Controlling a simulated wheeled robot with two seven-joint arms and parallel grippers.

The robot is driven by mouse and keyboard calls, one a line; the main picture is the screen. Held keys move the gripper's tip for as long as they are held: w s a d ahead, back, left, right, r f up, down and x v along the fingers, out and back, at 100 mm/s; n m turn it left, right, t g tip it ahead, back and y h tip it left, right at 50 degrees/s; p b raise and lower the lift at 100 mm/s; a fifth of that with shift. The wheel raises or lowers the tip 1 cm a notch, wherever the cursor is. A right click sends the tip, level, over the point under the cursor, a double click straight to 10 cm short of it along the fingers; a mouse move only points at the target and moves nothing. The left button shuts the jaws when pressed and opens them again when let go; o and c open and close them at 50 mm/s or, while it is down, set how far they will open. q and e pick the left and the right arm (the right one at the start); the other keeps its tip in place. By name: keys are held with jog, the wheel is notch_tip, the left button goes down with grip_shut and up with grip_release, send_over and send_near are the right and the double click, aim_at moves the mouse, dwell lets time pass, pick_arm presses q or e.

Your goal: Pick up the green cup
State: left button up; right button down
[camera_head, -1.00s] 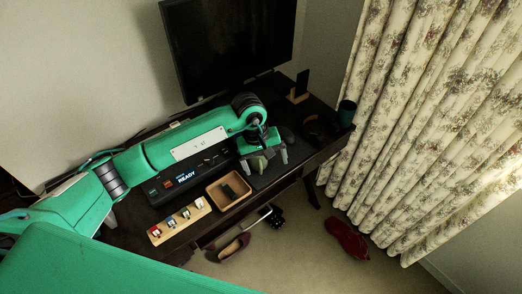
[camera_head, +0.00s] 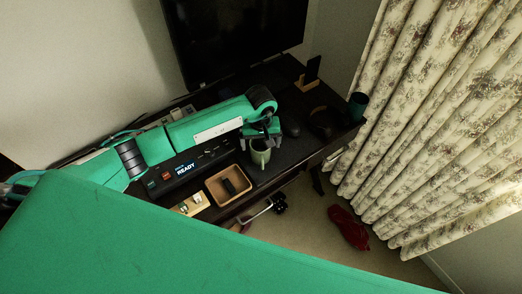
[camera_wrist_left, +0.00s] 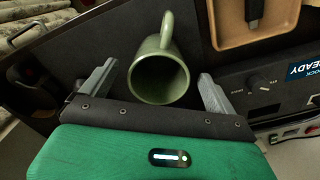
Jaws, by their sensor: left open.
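A sage-green cup (camera_head: 260,156) with a handle stands on the dark desk in the head view. In the left wrist view the green cup (camera_wrist_left: 160,82) shows its open mouth, with its handle pointing away from the gripper. My left gripper (camera_head: 261,134) is open at the cup. In the left wrist view the fingers of the left gripper (camera_wrist_left: 157,74) lie on either side of the cup, with a gap on each side. I cannot tell whether they are level with its rim. My right gripper is not in view.
A wooden tray (camera_head: 229,186) holding a dark item and a black control box (camera_head: 186,169) are beside the cup. A dark teal container (camera_head: 357,106) stands at the desk's right end. A monitor (camera_head: 236,40) is behind. A red item (camera_head: 348,228) lies on the floor.

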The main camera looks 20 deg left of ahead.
aim_at(261, 150)
pick_arm(q)
jog(key=shift+s+f+p, duration=0.1)
jog(key=shift+f+p, duration=0.55)
jog(key=shift+f, duration=0.05)
notch_tip(261, 150, down, 2)
jog(key=shift+f+p, duration=0.2)
jog(key=shift+p, duration=0.3)
jog(key=shift+f, duration=0.65)
jog(key=c, duration=1.2)
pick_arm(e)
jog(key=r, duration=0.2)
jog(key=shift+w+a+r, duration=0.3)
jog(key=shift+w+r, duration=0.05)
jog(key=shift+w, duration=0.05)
pick_arm(q)
jog(key=shift+w+r, duration=0.1)
jog(key=shift+w, duration=0.1)
